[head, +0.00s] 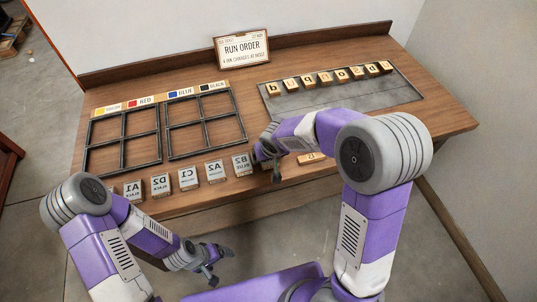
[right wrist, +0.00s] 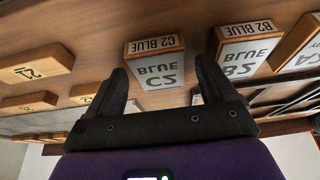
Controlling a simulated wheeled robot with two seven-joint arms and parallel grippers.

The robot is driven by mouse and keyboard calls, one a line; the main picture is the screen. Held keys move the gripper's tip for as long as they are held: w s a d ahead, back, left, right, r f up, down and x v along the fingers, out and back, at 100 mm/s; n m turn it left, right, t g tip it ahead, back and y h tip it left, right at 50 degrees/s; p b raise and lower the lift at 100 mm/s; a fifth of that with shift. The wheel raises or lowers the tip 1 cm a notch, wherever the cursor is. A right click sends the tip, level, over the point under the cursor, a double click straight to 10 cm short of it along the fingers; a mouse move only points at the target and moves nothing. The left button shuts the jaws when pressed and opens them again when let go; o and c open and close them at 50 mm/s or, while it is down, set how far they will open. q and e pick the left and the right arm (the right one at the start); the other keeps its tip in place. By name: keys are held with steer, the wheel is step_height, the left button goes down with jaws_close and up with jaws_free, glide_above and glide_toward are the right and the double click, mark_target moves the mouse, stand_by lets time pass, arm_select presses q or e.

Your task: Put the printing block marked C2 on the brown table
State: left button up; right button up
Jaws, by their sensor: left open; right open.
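The C2 block (right wrist: 155,65), a wooden block with a white face lettered C2 BLUE, stands between the fingers of my right gripper (right wrist: 161,72) in the right wrist view. The fingers are open on either side of it; I cannot tell whether they touch it. In the head view my right gripper (head: 268,152) is at the bench's front edge and hides C2. My left gripper (head: 220,267) is open and empty, in front of the bench. A reddish-brown piece of furniture (head: 8,165), perhaps the brown table, is cut off at the far left edge.
The B2 block (head: 241,164) stands close beside C2, in a row with several other blocks along the wooden bench (head: 160,209). Black frames (head: 163,140) lie behind the row. A grey tray (head: 400,92) with letter blocks is at the right. A sign (head: 242,49) stands at the back.

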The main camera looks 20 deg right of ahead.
arm_select(q)
step_height(320, 180, up, 4)
steer(key=p, duration=0.3)
steer(key=shift+f, duration=0.2)
arm_select(e)
steer(key=v, duration=1.2)
steer(key=shift+r, duration=0.15)
